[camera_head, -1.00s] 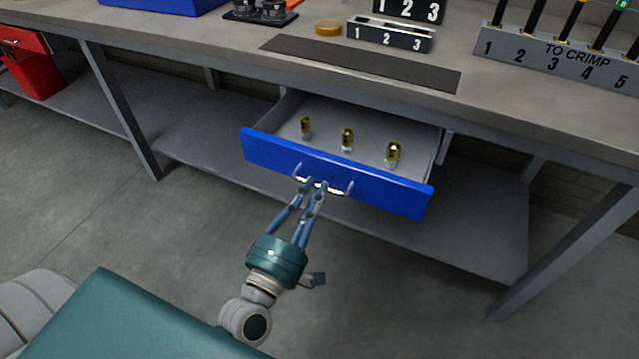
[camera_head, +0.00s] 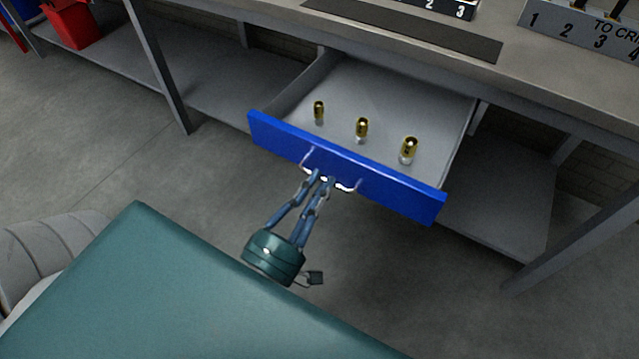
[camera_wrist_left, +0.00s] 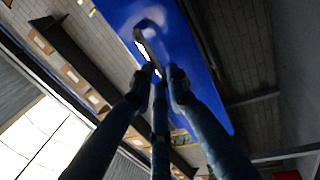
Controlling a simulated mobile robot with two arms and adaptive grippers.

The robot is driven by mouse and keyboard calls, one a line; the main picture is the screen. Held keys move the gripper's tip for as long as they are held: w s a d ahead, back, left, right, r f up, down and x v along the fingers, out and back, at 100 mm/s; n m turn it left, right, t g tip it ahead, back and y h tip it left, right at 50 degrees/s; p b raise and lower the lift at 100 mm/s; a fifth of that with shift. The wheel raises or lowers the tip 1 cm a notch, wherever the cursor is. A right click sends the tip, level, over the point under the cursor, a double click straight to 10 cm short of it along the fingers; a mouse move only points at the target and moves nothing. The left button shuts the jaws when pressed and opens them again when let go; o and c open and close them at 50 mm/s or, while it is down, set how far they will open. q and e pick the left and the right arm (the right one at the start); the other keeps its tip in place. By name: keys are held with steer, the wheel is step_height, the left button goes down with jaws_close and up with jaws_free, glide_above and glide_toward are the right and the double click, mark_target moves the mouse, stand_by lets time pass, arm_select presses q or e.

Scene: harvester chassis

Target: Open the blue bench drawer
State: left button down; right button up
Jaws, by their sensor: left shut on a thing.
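The blue bench drawer (camera_head: 400,196) is pulled well out from under the bench, its grey inside showing in the head view. Its blue front also fills the upper middle of the left wrist view (camera_wrist_left: 185,40). A curved metal handle (camera_head: 349,187) is fixed to the front. My left gripper (camera_head: 322,178) is shut on the handle; in the left wrist view its fingers (camera_wrist_left: 160,78) meet at the bar. Several gold-topped fittings (camera_head: 362,129) stand upright in the drawer. My right gripper is not in view.
The grey workbench (camera_head: 560,95) spans above the drawer, with a dark mat (camera_head: 420,30) and numbered holders (camera_head: 590,35) on it. A bench leg (camera_head: 158,75) stands left of the drawer. A red bin (camera_head: 75,25) is at the upper left. The floor in front is clear.

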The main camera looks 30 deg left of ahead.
arm_select(q)
steer(key=c, duration=1.7)
jaws_free()
steer(key=shift+o, duration=0.2)
steer(key=shift+s+f, duration=0.1)
steer(key=shift+s, duration=0.2)
steer(key=s+f, duration=0.2)
steer(key=s, duration=0.9)
steer(key=shift+s+a, duration=0.15)
steer(key=shift+a, duration=0.05)
